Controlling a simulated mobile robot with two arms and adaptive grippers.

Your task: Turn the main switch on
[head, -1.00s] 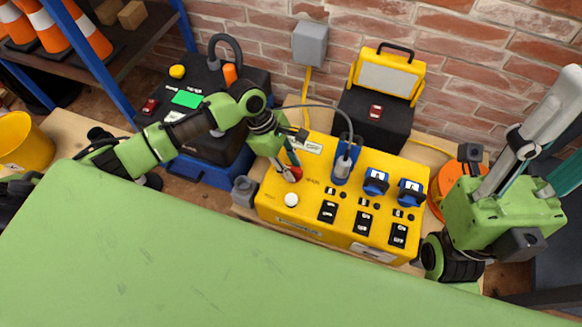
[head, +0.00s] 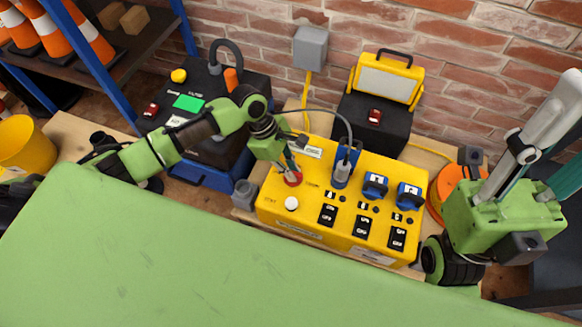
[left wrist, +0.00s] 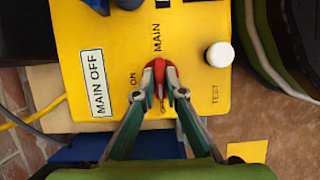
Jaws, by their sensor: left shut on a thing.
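The main switch is a red knob (head: 293,179) on the left part of the top of a yellow panel box (head: 310,225). A plate reading MAIN OFF (left wrist: 97,84) lies beside the switch. My right arm (head: 500,215) is at the right, away from the switch; its finger opening is unclear.
A white TEST button (head: 291,203) is close to the main switch. A grey plug with a cable (head: 342,170), blue sockets (head: 375,184) and black breakers (head: 362,223) share the box top. A black case (head: 205,100) stands left; a work lamp (head: 387,76) stands behind.

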